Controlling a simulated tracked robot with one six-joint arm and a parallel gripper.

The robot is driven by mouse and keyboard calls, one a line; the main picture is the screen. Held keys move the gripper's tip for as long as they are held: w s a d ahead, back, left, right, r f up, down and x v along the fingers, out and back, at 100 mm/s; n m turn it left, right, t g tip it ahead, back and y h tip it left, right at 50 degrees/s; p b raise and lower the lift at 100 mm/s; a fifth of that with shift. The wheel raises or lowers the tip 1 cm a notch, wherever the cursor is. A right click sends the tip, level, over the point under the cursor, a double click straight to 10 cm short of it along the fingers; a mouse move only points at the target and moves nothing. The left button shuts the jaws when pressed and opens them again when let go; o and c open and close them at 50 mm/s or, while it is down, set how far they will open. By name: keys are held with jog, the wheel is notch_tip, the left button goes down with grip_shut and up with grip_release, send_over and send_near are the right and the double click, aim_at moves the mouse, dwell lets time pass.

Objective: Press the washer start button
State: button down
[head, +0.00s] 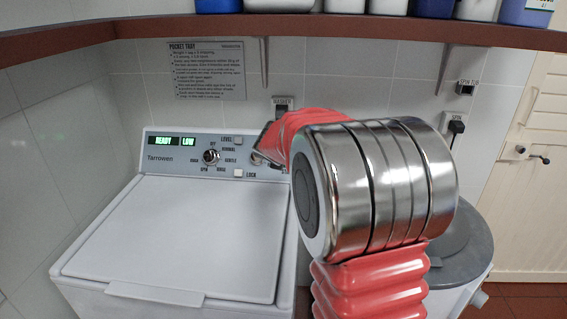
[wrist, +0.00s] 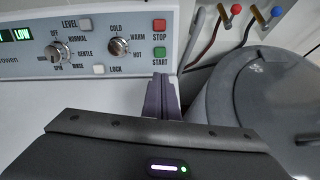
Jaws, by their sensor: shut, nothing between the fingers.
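The white washer (head: 170,235) stands at left in the head view with its lid closed. Its display (head: 175,141) reads READY and LOW. In the wrist view the green START button (wrist: 160,55) sits at the right end of the control panel (wrist: 105,70), below the red STOP button (wrist: 159,25). My gripper (wrist: 161,80) is shut and empty, its fingertips just below the START button in the picture. I cannot tell whether they touch the panel. In the head view my arm hides the START button and the right part of the panel.
The panel also carries two dials, including the temperature dial (wrist: 118,46), and the LOCK button (wrist: 99,69). Taps with red and blue knobs (wrist: 277,11) are on the wall at right. A grey-lidded tub (wrist: 260,95) stands beside the washer. A shelf (head: 330,28) runs above.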

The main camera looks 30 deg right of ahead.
jog(key=shift+w+d+f+n, duration=0.6)
jog(key=shift+w+d+n, duration=0.2)
jog(key=shift+w+n, duration=0.1)
jog(key=shift+d+f, duration=0.1)
jog(key=shift+x, duration=6.85)
jog(key=shift+w+d, duration=0.1)
jog(key=shift+w, duration=0.05)
jog(key=shift+w+d+f, duration=0.4)
jog(key=shift+w+f, duration=0.05)
jog(key=shift+r, duration=0.1)
jog(key=v, duration=1.4)
jog(key=shift+a, duration=0.2)
